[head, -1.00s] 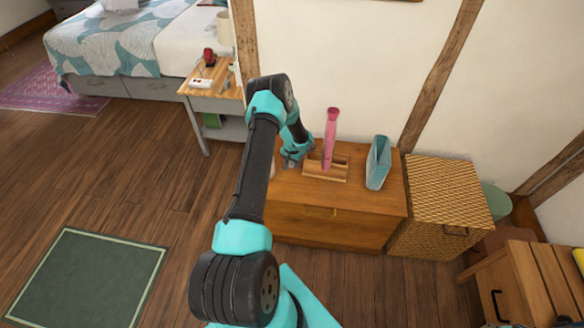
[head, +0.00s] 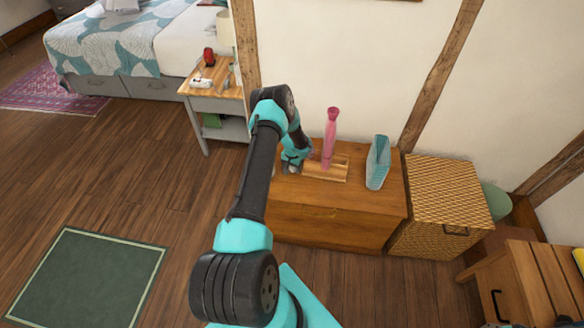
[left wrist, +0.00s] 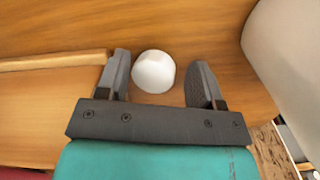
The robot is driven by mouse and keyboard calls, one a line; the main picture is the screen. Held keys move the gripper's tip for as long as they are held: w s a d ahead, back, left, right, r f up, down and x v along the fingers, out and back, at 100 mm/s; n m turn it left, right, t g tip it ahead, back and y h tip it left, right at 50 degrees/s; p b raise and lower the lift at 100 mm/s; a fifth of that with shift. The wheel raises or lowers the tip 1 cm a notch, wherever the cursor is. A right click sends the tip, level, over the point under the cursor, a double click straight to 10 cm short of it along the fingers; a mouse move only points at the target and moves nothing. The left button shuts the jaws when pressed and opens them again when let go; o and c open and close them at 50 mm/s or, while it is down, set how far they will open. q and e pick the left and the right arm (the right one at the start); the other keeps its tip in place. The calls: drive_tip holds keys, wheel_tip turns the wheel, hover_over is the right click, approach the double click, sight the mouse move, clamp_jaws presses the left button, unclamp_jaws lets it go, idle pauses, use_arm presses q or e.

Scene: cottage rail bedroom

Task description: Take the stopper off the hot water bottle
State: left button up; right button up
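My left gripper (head: 290,168) is low over the chest top, left of the stand. In the left wrist view its fingers (left wrist: 162,85) are apart, with a small white rounded object (left wrist: 154,70) between their tips. The object is near the left finger, and a gap shows to the right finger. I cannot tell what this object is.
A blue ribbed container (head: 378,163) stands on the chest (head: 330,227) right of the stand. A woven basket box (head: 446,200) is beside the chest. A wall is close behind. A bedside table (head: 215,88) stands to the left. The chest's front top is clear.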

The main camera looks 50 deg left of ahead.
use_arm(q)
drive_tip(key=shift+r, duration=0.1)
wheel_tip(320, 180, up, 12)
drive_tip(key=shift+w+r, duration=0.1)
idle(0.7)
idle(0.5)
drive_tip(key=s+d+f+m+h, duration=0.1)
drive_tip(key=s+d+f+h, duration=0.15)
drive_tip(key=d, duration=0.95)
drive_tip(key=s+d+f+h, duration=0.15)
drive_tip(key=s+d, duration=0.25)
drive_tip(key=d, duration=0.9)
drive_tip(key=s+d+r, duration=0.2)
drive_tip(key=s+d, duration=0.5)
drive_tip(key=s, duration=0.1)
drive_tip(key=s+d+r, duration=0.2)
drive_tip(key=s+d, duration=0.5)
drive_tip(key=shift+m+t, duration=0.5)
drive_tip(key=shift+m, duration=0.4)
drive_tip(key=w+d+r, duration=0.1)
drive_tip(key=w+r, duration=0.1)
drive_tip(key=w, duration=0.1)
drive_tip(key=w+d+r, duration=0.1)
drive_tip(key=shift+w+d+r, duration=0.25)
drive_tip(key=shift+w+d, duration=0.05)
drive_tip(key=shift+d, duration=0.05)
